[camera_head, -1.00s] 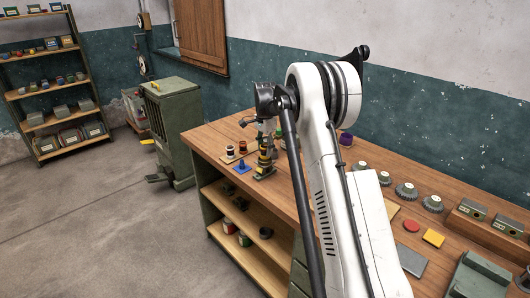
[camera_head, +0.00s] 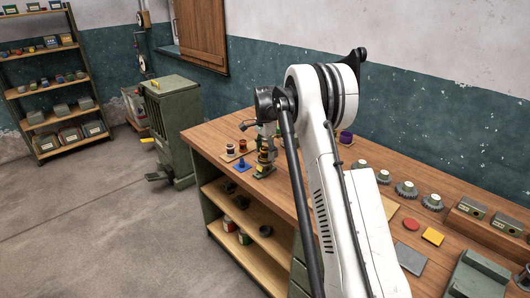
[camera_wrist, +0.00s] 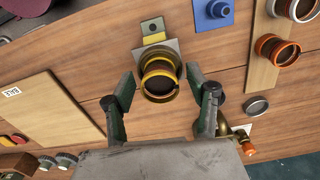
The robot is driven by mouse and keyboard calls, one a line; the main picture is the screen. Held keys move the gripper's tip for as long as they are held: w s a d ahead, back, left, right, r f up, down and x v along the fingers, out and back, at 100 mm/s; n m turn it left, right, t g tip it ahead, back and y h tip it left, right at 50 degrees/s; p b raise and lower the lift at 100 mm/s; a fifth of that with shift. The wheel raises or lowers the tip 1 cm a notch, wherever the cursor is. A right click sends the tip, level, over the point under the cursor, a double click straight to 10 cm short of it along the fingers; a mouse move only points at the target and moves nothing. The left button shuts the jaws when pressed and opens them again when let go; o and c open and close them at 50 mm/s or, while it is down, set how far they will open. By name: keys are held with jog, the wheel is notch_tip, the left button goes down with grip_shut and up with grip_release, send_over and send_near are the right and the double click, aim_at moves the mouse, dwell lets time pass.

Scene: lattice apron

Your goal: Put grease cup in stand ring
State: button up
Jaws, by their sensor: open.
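A dark cup with yellow-brass bands (camera_wrist: 160,82), which looks like the grease cup, stands on a grey plate with a yellow tag (camera_wrist: 153,30). In the head view the same banded piece (camera_head: 264,156) stands upright near the bench's left end. A brass ring shows around its top; I cannot tell whether this is the stand ring or the cup's own rim. My gripper (camera_wrist: 165,95) is open, with one finger on each side of the banded piece and visible gaps on both sides. In the head view my gripper (camera_head: 267,133) is just above it, partly hidden by my arm.
A blue piece (camera_wrist: 213,14) is close by. A brass fitting (camera_wrist: 243,136) lies near the right finger. A labelled board (camera_wrist: 45,110) is at left.

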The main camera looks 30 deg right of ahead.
aim_at(265, 149)
notch_tip(265, 149, up, 12)
jog(key=b, duration=0.1)
jog(key=s+a+r+n+t, duration=0.2)
jog(key=s+a+r+n, duration=0.2)
jog(key=s+a+r, duration=0.55)
jog(key=s+a+r+n+t, duration=0.15)
jog(key=s+a+n, duration=0.3)
jog(key=s, duration=0.75)
jog(key=s+a+r+n+t, duration=0.1)
jog(key=s+a+n+t, duration=0.15)
jog(key=s+a, duration=0.6)
jog(key=s+f+n, duration=0.2)
jog(key=s+f, duration=0.2)
jog(key=s, duration=0.4)
jog(key=s+a+f+n+t, duration=0.1)
jog(key=s+f+n, duration=0.2)
jog(key=s, duration=0.4)
jog(key=shift+s+a+f, duration=0.2)
jog(key=shift+s+f, duration=0.2)
jog(key=shift+f, duration=0.1)
notch_tip(265, 149, down, 6)
jog(key=b, duration=0.6)
jog(key=shift+f, duration=0.15)
